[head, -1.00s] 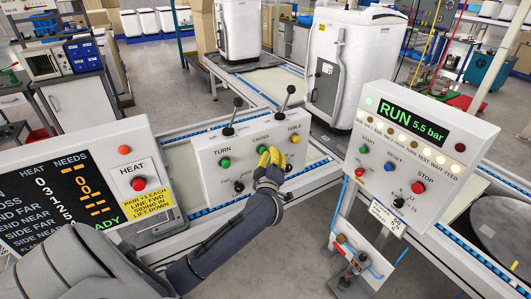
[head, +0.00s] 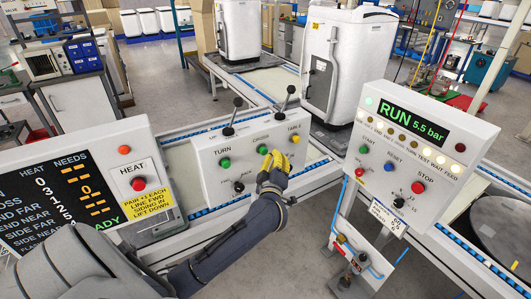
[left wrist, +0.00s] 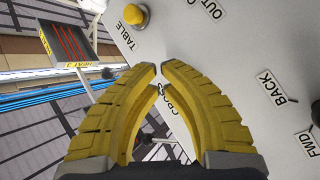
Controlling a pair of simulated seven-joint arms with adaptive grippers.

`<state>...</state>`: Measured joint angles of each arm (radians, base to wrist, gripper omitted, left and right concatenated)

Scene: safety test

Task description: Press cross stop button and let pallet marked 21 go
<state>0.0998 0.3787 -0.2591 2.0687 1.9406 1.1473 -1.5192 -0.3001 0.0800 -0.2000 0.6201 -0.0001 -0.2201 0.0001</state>
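The middle control box (head: 210,185) carries TURN, CROSS and TABLE labels, a green button (head: 225,163) under TURN and a button (head: 262,149) under CROSS. My left gripper (head: 275,157) has yellow fingers in front of this box, just right of and below the CROSS button. In the left wrist view its fingertips (left wrist: 160,68) are together with nothing held, partly covering the CROSS lettering. Contact with the panel cannot be told. The yellow TABLE button (left wrist: 135,16) is beyond them. White cabinets (head: 350,65) stand on dark pallets on the conveyor; no number 21 is readable. My right gripper is out of view.
Two black-knobbed levers (head: 286,98) rise from the box top. A RUN 5.5 bar panel (head: 415,150) with a red STOP button (head: 418,187) stands at right. A HEAT display box (head: 85,190) stands at left.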

